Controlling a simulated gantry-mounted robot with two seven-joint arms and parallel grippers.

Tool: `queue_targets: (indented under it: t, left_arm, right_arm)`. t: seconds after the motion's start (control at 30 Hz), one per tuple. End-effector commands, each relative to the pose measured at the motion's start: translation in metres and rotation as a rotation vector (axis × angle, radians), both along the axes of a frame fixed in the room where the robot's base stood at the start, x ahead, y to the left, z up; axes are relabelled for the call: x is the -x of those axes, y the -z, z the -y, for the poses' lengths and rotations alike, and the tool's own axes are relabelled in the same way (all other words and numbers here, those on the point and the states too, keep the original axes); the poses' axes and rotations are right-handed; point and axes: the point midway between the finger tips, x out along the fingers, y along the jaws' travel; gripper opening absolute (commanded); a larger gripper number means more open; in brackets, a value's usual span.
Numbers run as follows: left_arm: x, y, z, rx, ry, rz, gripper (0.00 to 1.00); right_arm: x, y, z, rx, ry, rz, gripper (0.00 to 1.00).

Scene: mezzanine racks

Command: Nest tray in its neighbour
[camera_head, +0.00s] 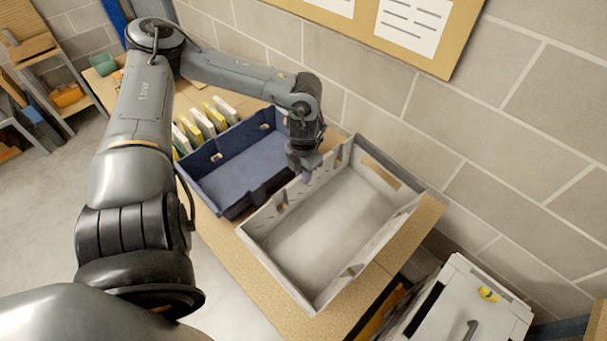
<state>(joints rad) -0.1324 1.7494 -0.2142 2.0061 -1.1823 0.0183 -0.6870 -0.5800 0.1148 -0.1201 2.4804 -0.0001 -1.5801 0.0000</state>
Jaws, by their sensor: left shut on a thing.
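Two open trays stand side by side on a tan worktop. The blue tray (199,162) is on the left and the light grey tray (287,279) is on the right, both upright and empty. My left gripper (306,176) points down at the adjoining walls of the trays. It is shut on the grey tray's left wall. Its fingertips are small here, and the arm hides part of the blue tray's far right corner. My right gripper is not in view.
Several upright white and yellow-green items (205,122) stand behind the blue tray. A block wall with a noticeboard (385,28) rises behind the worktop (243,263). A grey case (455,305) is at the lower right, and shelving (52,68) stands at the far left.

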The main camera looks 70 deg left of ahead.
Motion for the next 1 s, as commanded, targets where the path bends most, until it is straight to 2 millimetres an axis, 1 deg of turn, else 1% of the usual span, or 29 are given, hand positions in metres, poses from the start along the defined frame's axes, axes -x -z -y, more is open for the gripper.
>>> queue_targets:
  t: [0.23, 0.37, 1.0]
  left_arm:
    - [-0.001, -0.004, 0.0, 0.0, 0.001, 0.004, 0.0]
    - [-0.002, -0.011, 0.0, 0.0, 0.001, 0.004, 0.0]
    - [-0.002, -0.079, 0.0, 0.0, 0.001, 0.004, 0.0]
  right_arm:
    - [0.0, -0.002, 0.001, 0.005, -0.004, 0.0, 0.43]
    - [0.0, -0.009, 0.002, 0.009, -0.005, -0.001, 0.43]
    - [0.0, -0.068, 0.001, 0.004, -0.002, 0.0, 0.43]
